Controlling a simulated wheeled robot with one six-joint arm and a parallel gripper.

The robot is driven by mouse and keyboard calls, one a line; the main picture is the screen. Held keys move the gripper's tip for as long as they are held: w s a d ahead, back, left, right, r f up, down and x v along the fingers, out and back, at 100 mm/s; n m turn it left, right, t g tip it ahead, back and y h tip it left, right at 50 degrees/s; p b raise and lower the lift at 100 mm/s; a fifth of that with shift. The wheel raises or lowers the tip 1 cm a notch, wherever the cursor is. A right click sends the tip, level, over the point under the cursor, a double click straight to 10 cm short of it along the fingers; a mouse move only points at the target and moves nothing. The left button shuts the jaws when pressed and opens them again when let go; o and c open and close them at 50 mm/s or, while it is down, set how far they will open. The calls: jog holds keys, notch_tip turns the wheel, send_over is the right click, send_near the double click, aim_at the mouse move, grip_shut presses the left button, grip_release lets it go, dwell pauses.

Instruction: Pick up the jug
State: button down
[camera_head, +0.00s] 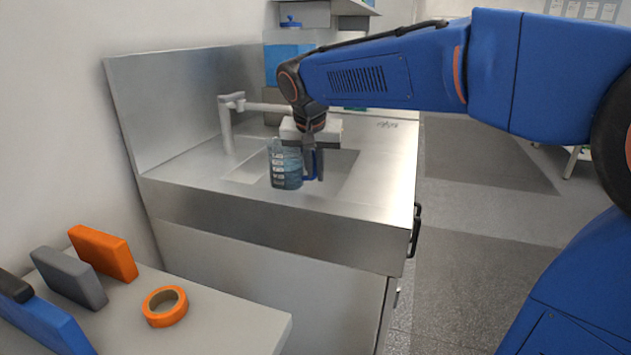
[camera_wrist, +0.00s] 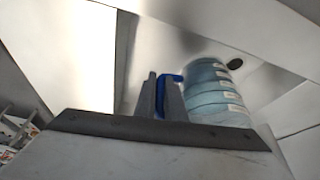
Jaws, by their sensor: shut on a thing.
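The jug (camera_head: 285,165) is a clear bluish measuring jug with pale markings and a blue handle. It is upright at the sink basin in the head view; whether its base touches the sink floor I cannot tell. My gripper (camera_head: 313,165) points down at the jug's right side and is shut on the blue handle. In the wrist view the two grey fingers (camera_wrist: 161,97) stand either side of the blue handle, with the jug body (camera_wrist: 215,92) to their right. The handle is partly hidden by the fingers.
A steel sink unit (camera_head: 270,215) surrounds the basin, with a tap (camera_head: 227,125) behind left of the jug. A blue water container (camera_head: 283,60) stands at the back. A side table (camera_head: 235,330) at front left holds orange tape (camera_head: 165,306) and several blocks.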

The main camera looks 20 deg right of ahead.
jog(key=shift+r, duration=4.5)
